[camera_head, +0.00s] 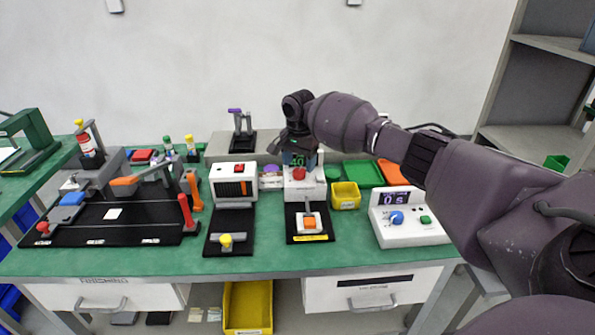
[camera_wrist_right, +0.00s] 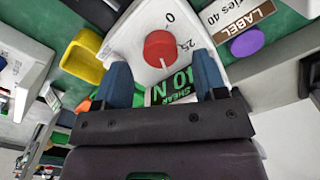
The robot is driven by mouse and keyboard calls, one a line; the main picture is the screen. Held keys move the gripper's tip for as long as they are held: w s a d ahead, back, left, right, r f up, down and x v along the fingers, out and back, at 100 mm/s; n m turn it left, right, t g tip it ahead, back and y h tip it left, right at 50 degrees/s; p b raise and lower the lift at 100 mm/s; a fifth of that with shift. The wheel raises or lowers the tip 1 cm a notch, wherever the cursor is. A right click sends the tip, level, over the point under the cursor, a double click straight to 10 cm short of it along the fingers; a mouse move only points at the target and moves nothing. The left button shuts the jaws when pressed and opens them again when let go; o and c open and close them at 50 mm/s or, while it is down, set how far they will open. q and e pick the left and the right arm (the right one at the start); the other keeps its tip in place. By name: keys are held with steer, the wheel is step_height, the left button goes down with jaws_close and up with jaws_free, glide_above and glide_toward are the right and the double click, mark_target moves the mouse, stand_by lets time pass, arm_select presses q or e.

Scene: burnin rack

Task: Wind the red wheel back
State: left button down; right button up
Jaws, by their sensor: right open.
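The red wheel (camera_head: 299,173) is a small round knob on the front of a white unit (camera_head: 304,189) at the middle of the bench. In the right wrist view the red wheel (camera_wrist_right: 160,48) sits on a white face with a printed scale showing 0 and 25. A dark display (camera_wrist_right: 172,87) beside it reads 40 N in green. My right gripper (camera_head: 299,152) is just above and behind the wheel. In the wrist view my right gripper (camera_wrist_right: 162,72) is open, its blue fingertips spread to either side of the wheel's line, with nothing between them. My left gripper is not in view.
A yellow bin (camera_head: 346,196) and a green tray (camera_head: 362,173) stand right of the unit. A white box with a blue knob (camera_head: 396,218) is further right. A white and black unit (camera_head: 234,180) stands left. The green bench front is mostly clear.

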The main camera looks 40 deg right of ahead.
mark_target(299, 173)
steer(key=shift+f, duration=1.4)
steer(key=shift+r, duration=0.1)
steer(key=c, duration=0.9)
